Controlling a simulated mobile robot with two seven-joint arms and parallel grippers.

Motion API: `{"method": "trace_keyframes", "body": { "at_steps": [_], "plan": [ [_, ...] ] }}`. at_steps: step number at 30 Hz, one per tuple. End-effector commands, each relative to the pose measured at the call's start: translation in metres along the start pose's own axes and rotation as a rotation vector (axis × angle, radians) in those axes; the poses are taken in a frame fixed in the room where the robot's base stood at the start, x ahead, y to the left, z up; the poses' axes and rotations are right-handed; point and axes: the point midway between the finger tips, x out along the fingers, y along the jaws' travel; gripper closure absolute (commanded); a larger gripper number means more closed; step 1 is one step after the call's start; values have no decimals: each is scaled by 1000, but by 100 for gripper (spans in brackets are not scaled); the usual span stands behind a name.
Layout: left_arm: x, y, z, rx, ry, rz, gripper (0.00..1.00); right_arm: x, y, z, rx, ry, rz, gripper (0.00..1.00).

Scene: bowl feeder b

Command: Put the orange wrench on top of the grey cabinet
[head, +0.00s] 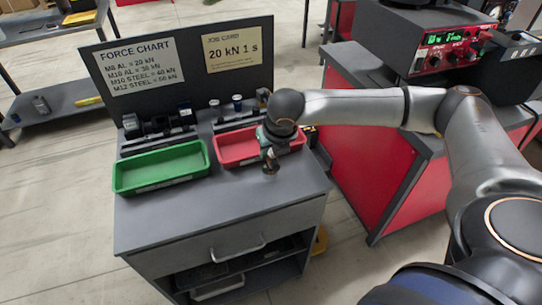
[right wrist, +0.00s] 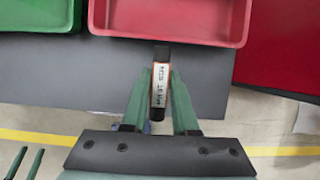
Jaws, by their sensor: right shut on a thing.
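The grey cabinet (head: 220,215) stands in the middle of the head view, with a drawer and a flat top. My right gripper (head: 270,158) is over the right part of its top, just in front of the red tray. It is shut on the orange wrench (right wrist: 159,85), which shows in the right wrist view as a narrow orange and black piece with a white label between the green fingers. Whether the wrench touches the top is unclear. My left gripper (right wrist: 24,163) shows only as two green fingers, apart and empty, at the lower left.
On the cabinet stand a green tray (head: 160,168), a red tray (head: 238,151), small sockets behind them and a dark sign board (head: 185,65). A red cabinet (head: 370,150) with a device (head: 440,40) is at the right. The front of the grey top is clear.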

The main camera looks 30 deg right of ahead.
Motion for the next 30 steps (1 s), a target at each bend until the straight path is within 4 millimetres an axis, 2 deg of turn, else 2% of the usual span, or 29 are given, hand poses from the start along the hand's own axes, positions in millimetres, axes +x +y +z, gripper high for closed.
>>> {"method": "trace_keyframes", "body": {
  "at_steps": [3,6,16,17,18,24,30],
  "plan": [
    [-4,0,-4,0,-1,0,29,14,-2,-7,1,3,-4,100],
    [-5,0,-5,0,-1,0,29,21,-2,-10,2,2,-2,100],
    [-2,0,-1,-1,-2,0,29,24,-2,-12,2,2,-2,100],
    [-2,0,-1,-1,-2,0,29,24,-2,-12,1,4,-2,72],
    [-3,0,-2,-1,-2,0,29,23,-2,-12,1,4,-3,67],
    [-3,0,-2,-1,-2,0,29,23,-2,-12,1,4,-3,45],
    [-3,1,-2,-1,-2,1,29,23,-2,-11,1,3,-3,43]
  ]
}}
